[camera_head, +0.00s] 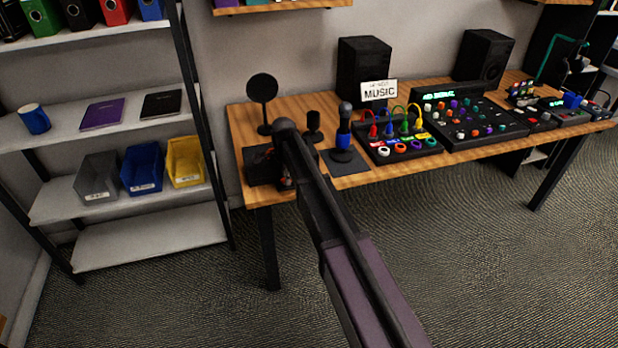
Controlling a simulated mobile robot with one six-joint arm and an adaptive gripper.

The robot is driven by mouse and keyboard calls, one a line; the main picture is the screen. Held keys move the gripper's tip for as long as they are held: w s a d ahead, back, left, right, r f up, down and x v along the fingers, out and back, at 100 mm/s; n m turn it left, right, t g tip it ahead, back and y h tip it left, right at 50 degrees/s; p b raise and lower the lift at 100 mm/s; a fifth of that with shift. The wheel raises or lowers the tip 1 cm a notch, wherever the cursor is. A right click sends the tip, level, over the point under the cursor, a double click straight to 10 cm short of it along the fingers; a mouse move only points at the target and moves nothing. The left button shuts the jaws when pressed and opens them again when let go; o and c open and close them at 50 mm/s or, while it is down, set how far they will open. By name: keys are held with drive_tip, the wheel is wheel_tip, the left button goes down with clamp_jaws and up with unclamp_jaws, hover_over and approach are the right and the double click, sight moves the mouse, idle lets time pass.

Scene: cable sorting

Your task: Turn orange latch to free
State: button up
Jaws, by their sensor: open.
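A black patch box (425,149) lies on the desk with red, blue, green and yellow cables looping above its back. Coloured rings line its front edge. My gripper (286,181) is at the end of my arm, over the desk's left end by a dark box (262,168). It is well left of the patch box and apart from it. It is open; its fingers are mostly hidden by my arm, and I see nothing held.
A microphone with a blue body (343,139) stands on a dark pad between my gripper and the patch box. A round black pop filter (263,90) stands behind. A MUSIC sign (379,90), speakers (362,65) and a large mixer (470,125) crowd the desk.

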drive_tip(key=shift+w+n, duration=0.15)
drive_tip(key=shift+n, duration=0.25)
drive_tip(key=n, duration=0.3)
drive_tip(key=shift+a+n, duration=0.1)
drive_tip(key=shift+n, duration=0.2)
drive_tip(key=n, duration=1.3)
drive_tip(key=shift+r+n+p, duration=0.25)
drive_tip(key=shift+n+p, duration=0.05)
drive_tip(key=shift+n, duration=0.1)
wheel_tip(320, 180, up, 14)
drive_tip(key=f+p, duration=0.1)
drive_tip(key=p, duration=1.3)
drive_tip(key=s+d+r+m+p, duration=0.1)
drive_tip(key=s+d+r+m, duration=0.1)
drive_tip(key=s+d, duration=1.8)
drive_tip(key=shift+s+m, duration=0.3)
drive_tip(key=shift+s, duration=0.1)
